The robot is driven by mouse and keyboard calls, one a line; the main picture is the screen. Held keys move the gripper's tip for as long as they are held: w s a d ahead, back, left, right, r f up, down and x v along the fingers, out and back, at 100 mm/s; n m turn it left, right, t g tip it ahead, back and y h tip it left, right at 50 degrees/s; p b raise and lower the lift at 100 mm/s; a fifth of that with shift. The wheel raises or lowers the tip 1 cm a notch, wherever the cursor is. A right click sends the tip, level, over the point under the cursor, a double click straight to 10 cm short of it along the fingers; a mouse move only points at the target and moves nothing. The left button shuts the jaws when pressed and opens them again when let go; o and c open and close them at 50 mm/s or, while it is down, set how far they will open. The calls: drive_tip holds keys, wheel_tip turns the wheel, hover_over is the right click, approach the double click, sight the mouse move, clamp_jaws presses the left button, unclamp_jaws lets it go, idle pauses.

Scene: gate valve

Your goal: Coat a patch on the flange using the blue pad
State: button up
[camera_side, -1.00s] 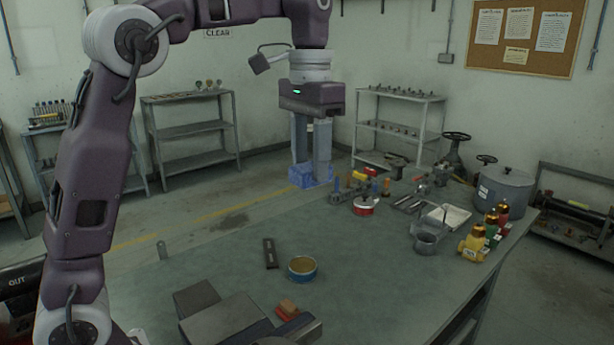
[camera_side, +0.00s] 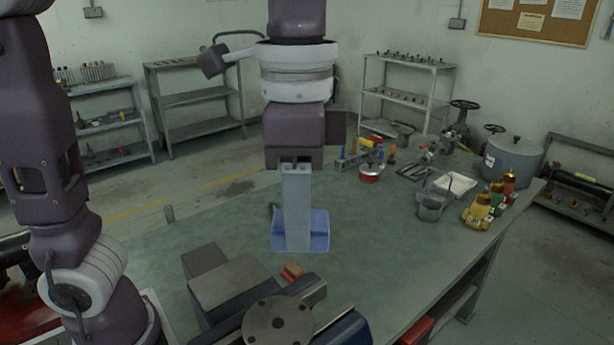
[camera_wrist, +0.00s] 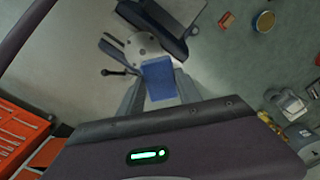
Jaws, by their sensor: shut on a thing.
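The blue pad (camera_side: 318,232) is held at the lower end of my gripper (camera_side: 297,246), which is shut on it. It also shows between the fingers in the wrist view (camera_wrist: 160,82). The flange, a round grey disc with bolt holes (camera_side: 277,322), lies at the bottom of the side view, in front of and below the gripper. In the wrist view the flange (camera_wrist: 148,42) is just beyond the pad, and its near part is hidden by the pad. The pad appears above the bench and apart from the flange; the exact gap cannot be told.
A grey vise-like block (camera_side: 228,284) stands beside the flange. A small orange-red block (camera_side: 292,272) lies behind it. An open tin with amber contents (camera_wrist: 264,21) is on the bench.

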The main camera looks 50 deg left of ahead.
wheel_tip(320, 180, down, 10)
drive_tip(key=s, duration=0.2)
drive_tip(key=s+r, duration=0.1)
drive_tip(key=s, duration=0.3)
drive_tip(key=s+d, duration=0.1)
drive_tip(key=s, duration=0.1)
drive_tip(key=shift+s, duration=0.3)
drive_tip(key=shift+w, duration=4.15)
drive_tip(key=shift+s+d, duration=0.6)
drive_tip(key=shift+s, duration=3.7)
wheel_tip(320, 180, up, 7)
drive_tip(key=shift+f, duration=0.2)
